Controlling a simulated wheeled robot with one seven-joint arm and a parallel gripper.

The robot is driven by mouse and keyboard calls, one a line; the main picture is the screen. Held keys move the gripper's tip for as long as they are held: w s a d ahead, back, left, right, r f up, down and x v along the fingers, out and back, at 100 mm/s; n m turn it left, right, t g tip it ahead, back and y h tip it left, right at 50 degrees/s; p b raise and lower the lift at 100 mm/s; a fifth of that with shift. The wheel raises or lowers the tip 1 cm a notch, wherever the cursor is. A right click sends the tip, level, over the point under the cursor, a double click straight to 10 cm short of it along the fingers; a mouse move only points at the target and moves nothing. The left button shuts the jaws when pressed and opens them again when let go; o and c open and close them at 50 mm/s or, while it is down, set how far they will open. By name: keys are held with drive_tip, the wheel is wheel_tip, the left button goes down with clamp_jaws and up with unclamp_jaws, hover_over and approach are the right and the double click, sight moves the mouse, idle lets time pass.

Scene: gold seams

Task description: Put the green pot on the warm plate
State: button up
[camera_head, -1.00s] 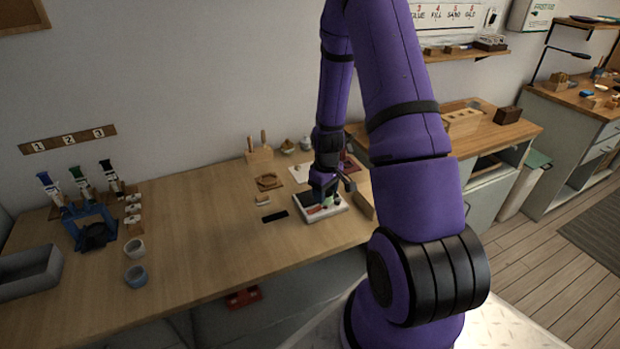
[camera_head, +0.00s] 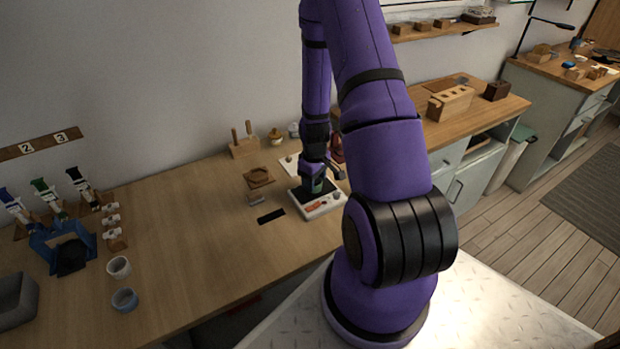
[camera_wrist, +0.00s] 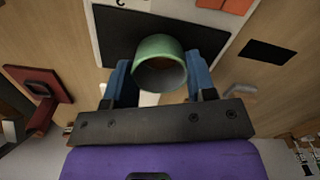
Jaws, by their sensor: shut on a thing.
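The green pot (camera_wrist: 160,62) is a small round vessel, seen from its open end in the wrist view. My gripper (camera_wrist: 160,82) is shut on it, with one blue finger on either side. The warm plate is a white slab with a dark square top and orange marks; it shows in the head view (camera_head: 325,207) and its dark top in the wrist view (camera_wrist: 112,35). The pot is over the dark square; whether it touches it I cannot tell. In the head view my gripper (camera_head: 313,186) hides part of the plate and most of the pot.
A black strip (camera_head: 271,215) and a wooden holder (camera_head: 258,177) lie left of the plate. A red stand (camera_wrist: 40,92) is close by in the wrist view. Two small cups (camera_head: 119,267) (camera_head: 125,300) stand farther left.

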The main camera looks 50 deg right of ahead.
drive_tip(key=o, duration=0.9)
drive_tip(key=shift+f, duration=0.1)
drive_tip(key=a+r+t, duration=0.1)
drive_tip(key=a+r, duration=0.3)
drive_tip(key=r, duration=0.7)
drive_tip(key=s+a+r, duration=0.1)
drive_tip(key=a+r, duration=0.3)
drive_tip(key=r, duration=0.7)
drive_tip(key=a+r+t, duration=0.1)
drive_tip(key=a+r, duration=0.3)
drive_tip(key=r, duration=0.6)
drive_tip(key=s+a+r+m+t, duration=0.1)
drive_tip(key=s+a+r+t, duration=0.2)
drive_tip(key=s+a+r, duration=0.7)
drive_tip(key=shift+s+a+r, duration=0.25)
drive_tip(key=shift+s+r, duration=1.25)
drive_tip(key=shift+s, duration=0.75)
